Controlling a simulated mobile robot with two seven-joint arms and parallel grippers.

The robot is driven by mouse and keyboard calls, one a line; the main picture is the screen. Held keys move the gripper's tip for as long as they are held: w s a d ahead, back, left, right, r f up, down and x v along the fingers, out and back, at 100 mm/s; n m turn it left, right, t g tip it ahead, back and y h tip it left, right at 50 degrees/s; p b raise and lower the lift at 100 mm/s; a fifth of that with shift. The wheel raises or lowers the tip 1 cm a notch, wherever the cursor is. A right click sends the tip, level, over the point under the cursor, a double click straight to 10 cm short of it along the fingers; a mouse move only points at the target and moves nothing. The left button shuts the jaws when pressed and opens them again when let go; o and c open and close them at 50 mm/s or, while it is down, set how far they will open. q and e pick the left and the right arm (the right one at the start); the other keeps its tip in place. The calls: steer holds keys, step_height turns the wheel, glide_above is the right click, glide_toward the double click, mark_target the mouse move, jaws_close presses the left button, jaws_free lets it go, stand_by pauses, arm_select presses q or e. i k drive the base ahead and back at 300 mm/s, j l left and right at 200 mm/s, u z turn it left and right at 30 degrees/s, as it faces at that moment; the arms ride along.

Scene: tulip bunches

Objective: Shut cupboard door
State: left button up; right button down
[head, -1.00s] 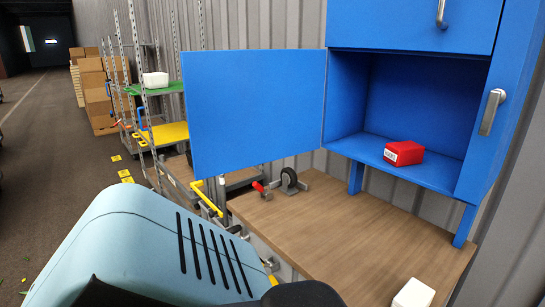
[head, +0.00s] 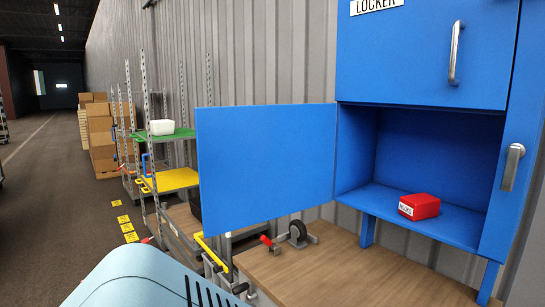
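The blue cupboard door (head: 267,165) stands wide open, swung out to the left from its hinge edge beside the lower compartment. The blue cupboard (head: 430,53) stands on legs over a wooden table, with a closed upper door that has a metal handle and a "LOCKER" label. A red box (head: 419,206) lies inside the open lower compartment. Neither of my grippers shows in the head view. A light blue part of my own body fills the bottom left.
The wooden tabletop (head: 325,275) carries a caster wheel (head: 298,234) and a red-handled clamp (head: 268,243). A wire shelf rack with a green shelf (head: 165,136) and a yellow shelf (head: 172,181) stands behind the door. Cardboard boxes (head: 99,137) are farther back.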

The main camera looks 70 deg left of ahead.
mark_target(257, 164)
steer(key=k+j, duration=0.1)
steer(key=j, duration=0.45)
steer(key=k+j, duration=0.15)
steer(key=j, duration=0.4)
steer(key=k+j, duration=0.1)
steer(key=j, duration=0.45)
steer(key=k+j, duration=0.1)
steer(key=j, duration=0.45)
steer(key=k+j, duration=0.15)
steer(key=j, duration=0.4)
steer(key=k+j, duration=0.1)
steer(key=j, duration=0.45)
steer(key=k+j+u, duration=0.1)
steer(key=j, duration=0.45)
